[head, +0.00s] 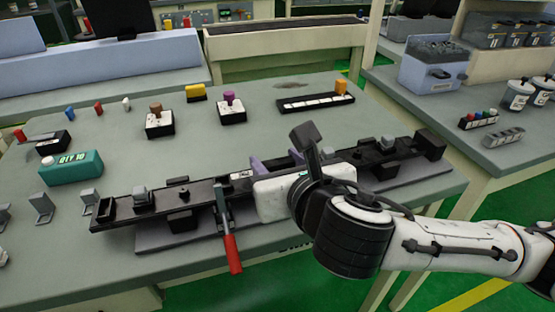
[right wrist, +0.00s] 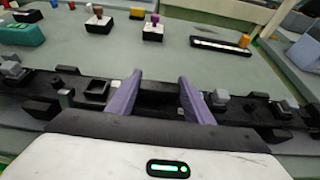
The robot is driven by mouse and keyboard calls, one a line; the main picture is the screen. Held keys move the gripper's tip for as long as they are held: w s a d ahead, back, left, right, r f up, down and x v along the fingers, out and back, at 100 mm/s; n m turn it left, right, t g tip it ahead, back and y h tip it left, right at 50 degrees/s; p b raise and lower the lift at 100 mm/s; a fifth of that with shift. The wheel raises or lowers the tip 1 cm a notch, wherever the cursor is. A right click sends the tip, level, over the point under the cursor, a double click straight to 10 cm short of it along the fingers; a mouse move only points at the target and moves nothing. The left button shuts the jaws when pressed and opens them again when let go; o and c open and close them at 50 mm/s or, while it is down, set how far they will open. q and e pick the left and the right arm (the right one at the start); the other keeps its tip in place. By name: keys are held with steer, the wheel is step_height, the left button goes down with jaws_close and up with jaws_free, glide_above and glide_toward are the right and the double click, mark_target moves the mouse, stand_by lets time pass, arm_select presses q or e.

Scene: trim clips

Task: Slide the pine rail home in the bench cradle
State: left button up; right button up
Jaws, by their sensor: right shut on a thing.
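The bench cradle (head: 160,194) is a long black assembly with several grey and black fittings, lying across the front of the bench. My right gripper (head: 279,163) is over its middle, and its two purple fingers also show in the right wrist view (right wrist: 160,88). The fingers are shut on a dark rail (right wrist: 158,103) that runs lengthwise in the cradle, though its grip point is partly hidden. No pale wood colour shows on it. How far the rail sits along the cradle cannot be told. A red-handled clamp lever (head: 231,252) hangs at the cradle's front. My left gripper is not in view.
Square blocks with brown and purple knobs (head: 229,107) and a striped strip (head: 315,101) stand behind the cradle. The bench between them is mostly clear. Another bench (head: 500,160) stands at the right.

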arm_select(q)
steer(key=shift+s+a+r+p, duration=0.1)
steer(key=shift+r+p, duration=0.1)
steer(key=shift+p, duration=0.1)
arm_select(e)
steer(key=shift+w+d, duration=0.2)
steer(key=shift+d, duration=0.35)
steer(key=shift+w+d, duration=0.2)
steer(key=shift+d, duration=0.35)
steer(key=o, duration=1.4)
steer(key=shift+d+f, duration=0.1)
steer(key=shift+c, duration=0.2)
arm_select(q)
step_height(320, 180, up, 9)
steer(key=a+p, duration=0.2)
steer(key=p, duration=0.9)
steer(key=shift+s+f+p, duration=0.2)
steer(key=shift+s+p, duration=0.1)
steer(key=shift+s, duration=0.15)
arm_select(e)
steer(key=v, duration=1)
steer(key=shift+s, duration=0.15)
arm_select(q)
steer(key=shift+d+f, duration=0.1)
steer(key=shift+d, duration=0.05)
